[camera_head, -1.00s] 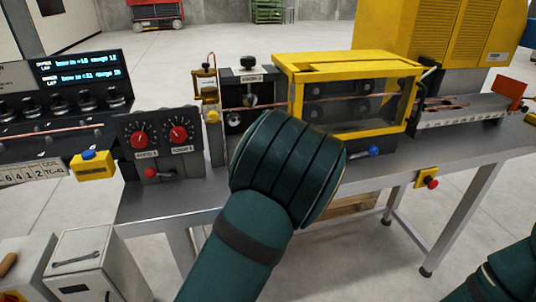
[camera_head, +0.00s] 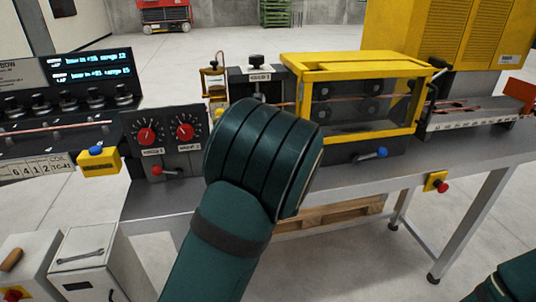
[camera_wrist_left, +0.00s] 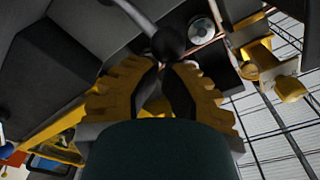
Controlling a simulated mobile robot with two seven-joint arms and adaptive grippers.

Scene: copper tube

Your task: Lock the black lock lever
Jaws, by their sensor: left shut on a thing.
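The black lock lever (camera_wrist_left: 168,45) shows in the left wrist view as a dark ball knob on a grey rod, at the top centre. My left gripper (camera_wrist_left: 165,75) has its yellow fingers with black pads closed at this knob. In the head view my dark green left forearm and wrist hide the gripper and the lever, in front of the bench machine between the dial panel and the yellow-framed guard. At bottom right only part of my right arm shows, and its gripper is out of view.
A yellow-framed clear guard (camera_head: 360,92) stands right of my wrist, with a blue-knobbed lever (camera_head: 381,152) below it. A dial panel (camera_head: 165,140) with red knobs stands to the left. A copper tube (camera_head: 55,128) lies far left. The bench's front edge is close below my arm.

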